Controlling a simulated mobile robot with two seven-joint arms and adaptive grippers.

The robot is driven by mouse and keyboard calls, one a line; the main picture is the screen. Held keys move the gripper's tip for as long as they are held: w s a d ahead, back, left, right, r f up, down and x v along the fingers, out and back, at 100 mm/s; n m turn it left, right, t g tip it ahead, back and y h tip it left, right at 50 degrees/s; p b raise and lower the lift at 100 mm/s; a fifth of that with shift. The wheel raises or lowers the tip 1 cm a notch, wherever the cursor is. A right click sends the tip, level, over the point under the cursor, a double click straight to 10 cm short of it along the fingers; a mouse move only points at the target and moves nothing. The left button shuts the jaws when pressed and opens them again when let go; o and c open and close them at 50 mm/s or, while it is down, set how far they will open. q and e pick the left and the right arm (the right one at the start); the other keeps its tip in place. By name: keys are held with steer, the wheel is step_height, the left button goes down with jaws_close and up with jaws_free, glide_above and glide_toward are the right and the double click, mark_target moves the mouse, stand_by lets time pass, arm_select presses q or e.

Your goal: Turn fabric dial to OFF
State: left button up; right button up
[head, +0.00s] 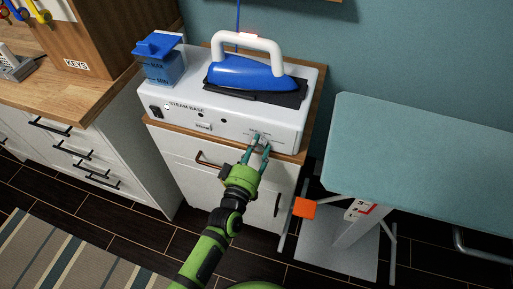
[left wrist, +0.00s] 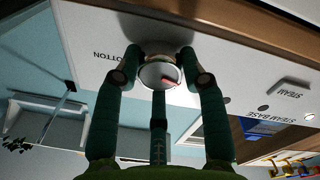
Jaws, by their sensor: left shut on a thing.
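The fabric dial (left wrist: 160,75) is a small round pale knob with a red mark, on the front of the white steam base (head: 225,120). The left wrist view is upside down and shows the word COTTON beside the dial. My left gripper (head: 258,143) reaches up to the right part of the steam base's front. Its dark teal fingers (left wrist: 160,64) are shut on the dial, one on each side, with another finger in the middle. In the head view the fingers largely hide the dial. My right gripper is not in view.
A blue iron with a white handle (head: 247,62) rests on a dark pad on the steam base. A blue tank (head: 158,62) stands at its left end. A teal ironing board (head: 420,150) is at the right. A wooden counter (head: 60,85) is at the left.

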arm_select(q)
steer(key=shift+w+r, duration=0.1)
steer(key=shift+r, duration=0.15)
steer(key=o, duration=1.1)
steer(key=shift+o, duration=0.2)
steer(key=shift+f, duration=0.15)
steer(key=shift+s+a, duration=0.1)
steer(key=shift+s, duration=0.1)
steer(key=v, duration=1.1)
steer(key=shift+s, duration=0.35)
steer(key=shift+a+f, duration=0.1)
